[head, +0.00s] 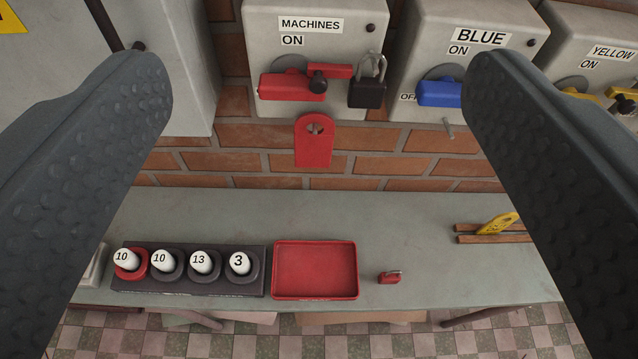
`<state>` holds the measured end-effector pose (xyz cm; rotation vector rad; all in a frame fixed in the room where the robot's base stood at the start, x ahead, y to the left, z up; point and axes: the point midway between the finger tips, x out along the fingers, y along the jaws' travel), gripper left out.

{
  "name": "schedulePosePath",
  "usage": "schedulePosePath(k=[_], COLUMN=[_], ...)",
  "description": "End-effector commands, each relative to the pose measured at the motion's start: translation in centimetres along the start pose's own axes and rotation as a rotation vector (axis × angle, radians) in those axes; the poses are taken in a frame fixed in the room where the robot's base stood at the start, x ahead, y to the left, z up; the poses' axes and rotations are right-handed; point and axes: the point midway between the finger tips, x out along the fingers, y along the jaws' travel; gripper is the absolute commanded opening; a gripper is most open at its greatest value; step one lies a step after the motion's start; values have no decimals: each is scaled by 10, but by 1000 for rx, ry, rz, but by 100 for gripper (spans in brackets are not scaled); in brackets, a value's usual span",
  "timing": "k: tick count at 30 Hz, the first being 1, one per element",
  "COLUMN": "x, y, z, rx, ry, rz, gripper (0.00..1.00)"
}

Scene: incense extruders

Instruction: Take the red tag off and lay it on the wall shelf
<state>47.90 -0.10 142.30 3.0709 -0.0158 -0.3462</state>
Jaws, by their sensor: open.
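The red tag (314,152) hangs flat against the brick wall, just under the grey switch box marked MACHINES (316,45). It has a rounded top with a small hole; what holds it there is hard to make out. My gripper (318,78) is open and empty, its two dark dimpled fingers wide apart at the left and right of the picture. The tag shows between the fingers, beyond them. The grey shelf (215,215) runs along the foot of the wall below the tag.
A red tray (315,297), a block of numbered white-topped pegs (190,290) and a small red padlock (389,278) stand on the shelf. A yellow tag (497,223) sits in a wooden rack at right. A dark padlock (367,94) hangs beside the red handle (290,87). The shelf's back middle is clear.

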Motion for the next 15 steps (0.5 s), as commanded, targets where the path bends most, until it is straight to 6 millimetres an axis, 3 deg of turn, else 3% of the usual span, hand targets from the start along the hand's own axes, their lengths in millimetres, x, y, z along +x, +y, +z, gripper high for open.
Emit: schedulePosePath(k=[5, 11, 15], x=[44, 116, 158], y=[12, 5, -3], z=[9, 42, 84], rx=[-387, -1202, -1797], ry=[-5, -48, -86], rz=[108, 218, 195], gripper=[80, 80, 80])
